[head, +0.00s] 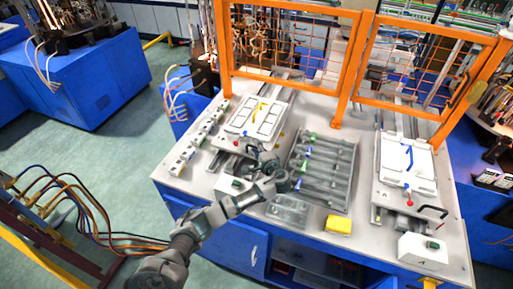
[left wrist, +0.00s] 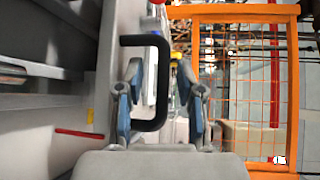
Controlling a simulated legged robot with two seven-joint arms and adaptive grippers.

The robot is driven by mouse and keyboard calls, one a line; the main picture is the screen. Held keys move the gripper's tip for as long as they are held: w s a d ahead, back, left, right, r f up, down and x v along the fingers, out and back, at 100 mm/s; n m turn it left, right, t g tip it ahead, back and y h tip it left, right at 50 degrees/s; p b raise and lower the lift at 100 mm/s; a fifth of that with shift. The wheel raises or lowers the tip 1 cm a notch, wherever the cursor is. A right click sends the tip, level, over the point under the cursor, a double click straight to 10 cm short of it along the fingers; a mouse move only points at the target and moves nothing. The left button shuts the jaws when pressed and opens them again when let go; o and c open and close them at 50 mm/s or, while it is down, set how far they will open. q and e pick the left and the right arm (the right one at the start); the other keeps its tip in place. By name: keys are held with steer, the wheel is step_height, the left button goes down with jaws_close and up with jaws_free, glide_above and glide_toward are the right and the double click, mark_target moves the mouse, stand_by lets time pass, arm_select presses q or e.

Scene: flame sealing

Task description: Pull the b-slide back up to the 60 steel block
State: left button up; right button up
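My left gripper (head: 264,165) is at the front of the left slide station in the head view. That slide carries a white plate (head: 252,122) with a yellow piece on it. In the left wrist view the gripper (left wrist: 161,68) is open, with the long bar of a black U-shaped handle (left wrist: 163,92) between its two fingers. I cannot tell whether either finger touches it. In the head view my gripper hides this handle. A second slide (head: 407,165) stands at the right with its own black handle (head: 433,211). No block marked 60 can be made out. My right gripper is not in view.
A grey rack of rods (head: 322,172) lies right of my gripper. A clear tray (head: 288,211) and a yellow block (head: 338,225) are at the front edge. Orange mesh guards (head: 342,70) stand behind. A white button box (head: 424,252) is at front right.

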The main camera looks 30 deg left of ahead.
arm_select(q)
jaws_close()
steer(key=shift+s+d+f+p, duration=0.1)
steer(key=shift+s+p, duration=0.4)
steer(key=shift+s, duration=0.45)
jaws_free()
steer(key=v, duration=1.2)
